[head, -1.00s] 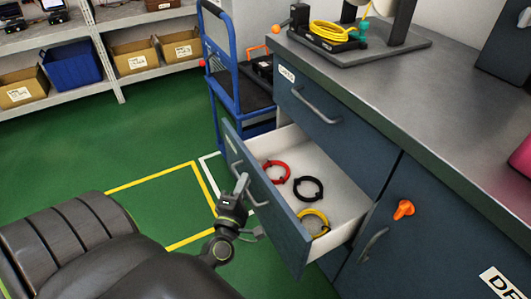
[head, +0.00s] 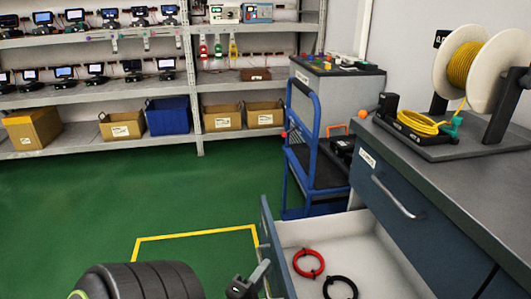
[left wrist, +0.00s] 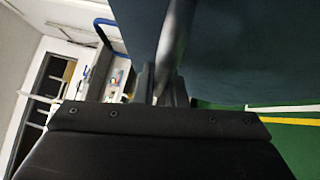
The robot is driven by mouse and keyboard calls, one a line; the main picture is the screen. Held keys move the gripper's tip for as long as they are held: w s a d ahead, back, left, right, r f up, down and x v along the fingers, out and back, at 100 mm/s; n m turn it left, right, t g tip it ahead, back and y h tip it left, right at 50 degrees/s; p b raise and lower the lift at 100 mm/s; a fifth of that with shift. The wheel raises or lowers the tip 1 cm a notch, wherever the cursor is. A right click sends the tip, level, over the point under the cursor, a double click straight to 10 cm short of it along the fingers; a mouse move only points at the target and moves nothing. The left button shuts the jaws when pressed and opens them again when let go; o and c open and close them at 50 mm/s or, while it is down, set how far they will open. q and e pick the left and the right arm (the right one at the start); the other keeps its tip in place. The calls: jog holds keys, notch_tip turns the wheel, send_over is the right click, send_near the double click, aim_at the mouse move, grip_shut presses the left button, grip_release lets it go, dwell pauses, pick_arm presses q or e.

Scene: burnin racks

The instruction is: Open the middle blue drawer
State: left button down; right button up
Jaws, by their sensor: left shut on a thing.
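The middle blue drawer (head: 272,243) stands pulled out from the blue cabinet at the bottom right of the head view, with its white inside showing. A red ring (head: 308,263) and a black ring (head: 340,288) lie in it. My left gripper (head: 262,274) is at the outer face of the drawer front, partly cut off by the bottom edge. In the left wrist view its fingers (left wrist: 162,88) are shut on the grey bar handle (left wrist: 177,38), close to the blue drawer front (left wrist: 240,50). My right gripper is out of view.
A closed upper drawer (head: 415,213) sits under the grey worktop (head: 470,165), which carries a yellow cable spool (head: 463,65). A blue trolley (head: 317,178) stands just behind the open drawer. Green floor (head: 130,200) to the left is clear.

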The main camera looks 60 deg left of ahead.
pick_arm(q)
jog(key=c, duration=1.5)
grip_release()
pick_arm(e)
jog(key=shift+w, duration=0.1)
